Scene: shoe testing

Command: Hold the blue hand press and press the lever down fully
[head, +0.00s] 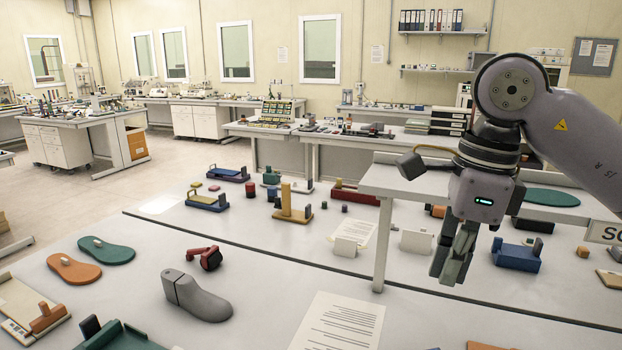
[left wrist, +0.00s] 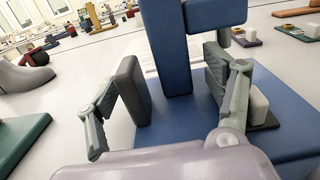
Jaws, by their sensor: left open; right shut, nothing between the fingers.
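The blue hand press (left wrist: 168,45) shows only in the left wrist view, close up, with an upright column, a flat base and a blue part at the top. My left gripper (left wrist: 168,95) is open, with one finger left of the grey block and the other right of the column. Contact is unclear. My right gripper (head: 449,270) is shut and empty, pointing down above the right part of the table in the head view. The left gripper is outside the head view.
A grey shoe last (head: 197,298), a red clamp (head: 208,258) and orange (head: 72,268) and green (head: 106,250) insoles lie on the near table. A paper sheet (head: 340,322) lies at front centre. A blue fixture (head: 516,256) stands right of my right gripper.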

